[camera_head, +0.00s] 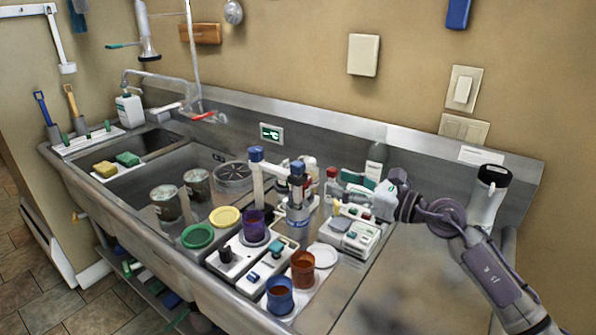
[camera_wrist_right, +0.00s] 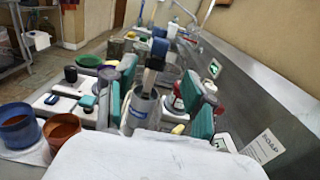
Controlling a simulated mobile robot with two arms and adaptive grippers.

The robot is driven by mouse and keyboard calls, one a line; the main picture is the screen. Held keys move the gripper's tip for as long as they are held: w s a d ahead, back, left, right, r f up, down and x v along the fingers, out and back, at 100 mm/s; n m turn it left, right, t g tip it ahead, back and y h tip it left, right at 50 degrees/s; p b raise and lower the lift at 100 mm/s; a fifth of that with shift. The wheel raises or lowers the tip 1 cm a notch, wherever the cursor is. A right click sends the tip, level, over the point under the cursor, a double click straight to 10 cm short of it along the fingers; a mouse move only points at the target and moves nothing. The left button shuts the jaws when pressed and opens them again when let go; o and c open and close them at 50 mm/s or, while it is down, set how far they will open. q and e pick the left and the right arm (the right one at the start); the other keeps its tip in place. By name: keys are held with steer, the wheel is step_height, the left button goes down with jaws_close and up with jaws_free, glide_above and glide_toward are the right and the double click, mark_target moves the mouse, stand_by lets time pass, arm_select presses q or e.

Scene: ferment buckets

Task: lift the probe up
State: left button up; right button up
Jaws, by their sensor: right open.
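The probe (camera_head: 297,168) has a dark blue cap and stands upright in a grey cylindrical holder (camera_head: 298,214) on the counter. In the right wrist view the probe (camera_wrist_right: 154,66) rises from the holder (camera_wrist_right: 142,108), straight ahead between my teal finger pads. My right gripper (camera_head: 362,188) is open and empty, to the right of the probe. It also shows in the wrist view (camera_wrist_right: 165,98), with its two pads apart. The pads do not appear to touch the probe. The probe's lower end is hidden inside the holder. My left gripper is not in view.
A blue cup (camera_head: 280,297) and a red-brown cup (camera_head: 303,270) stand in front. A purple cup (camera_head: 254,224) stands left of the holder, by a blue-topped white post (camera_head: 256,180). Bottles crowd behind.

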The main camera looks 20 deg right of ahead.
mark_target(303, 169)
steer(key=p+x, duration=0.2)
steer(key=x, duration=0.9)
steer(key=shift+a+p, duration=0.1)
steer(key=shift+p, duration=0.25)
steer(key=shift+w+a, duration=0.25)
steer(key=shift+w, duration=0.15)
jaws_close()
